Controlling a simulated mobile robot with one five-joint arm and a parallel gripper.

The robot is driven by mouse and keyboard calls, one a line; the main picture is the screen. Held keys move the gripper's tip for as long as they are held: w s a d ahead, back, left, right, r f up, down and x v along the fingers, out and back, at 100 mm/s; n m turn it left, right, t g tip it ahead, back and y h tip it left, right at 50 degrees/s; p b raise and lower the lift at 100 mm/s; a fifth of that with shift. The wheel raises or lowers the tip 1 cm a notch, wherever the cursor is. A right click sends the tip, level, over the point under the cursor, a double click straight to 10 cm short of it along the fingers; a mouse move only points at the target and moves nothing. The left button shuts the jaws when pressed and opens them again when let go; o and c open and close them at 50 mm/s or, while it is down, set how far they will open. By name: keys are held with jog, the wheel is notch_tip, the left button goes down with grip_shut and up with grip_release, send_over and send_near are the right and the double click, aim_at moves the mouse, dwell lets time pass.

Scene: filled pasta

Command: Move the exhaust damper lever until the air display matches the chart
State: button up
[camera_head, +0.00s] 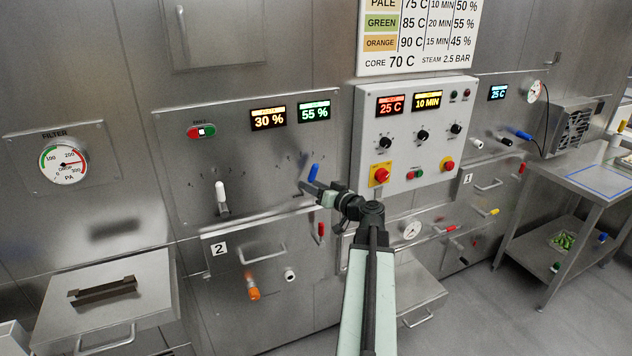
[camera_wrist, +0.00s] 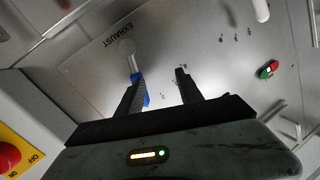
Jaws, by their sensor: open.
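The exhaust damper lever with its blue grip (camera_head: 313,172) is on the steel panel (camera_head: 180,140), under the displays. In the wrist view the blue grip (camera_wrist: 146,99) shows at my left finger, partly hidden by it, below the EXHAUST label (camera_wrist: 118,34). I cannot tell whether they touch. My gripper (camera_head: 307,190) is open, also in the wrist view (camera_wrist: 158,76), with nothing held between its fingers. The orange display (camera_head: 268,118) reads 30 % and the green display (camera_head: 314,112) reads 55 %. The chart (camera_head: 418,35) lists PALE 50 %, GREEN 55 %, ORANGE 45 %.
A white-handled lever (camera_head: 221,195) stands left on the same panel. A red and green switch (camera_head: 201,131) is above it. The control box (camera_head: 415,130) with knobs and red buttons juts out to the right. A red handle (camera_head: 321,230) is below my gripper.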

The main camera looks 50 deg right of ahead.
aim_at(316, 172)
jog(key=s+d+r+m+h, duration=0.1)
jog(key=s+d+h, duration=0.15)
jog(key=d, duration=0.25)
jog(key=shift+t+y, duration=0.3)
jog(key=shift+y, duration=0.05)
jog(key=w, duration=0.7)
jog(key=shift+w+d+r, duration=0.1)
jog(key=shift+w+d, duration=0.05)
jog(key=shift+d, duration=0.25)
jog(key=shift+c, duration=0.3)
grip_shut()
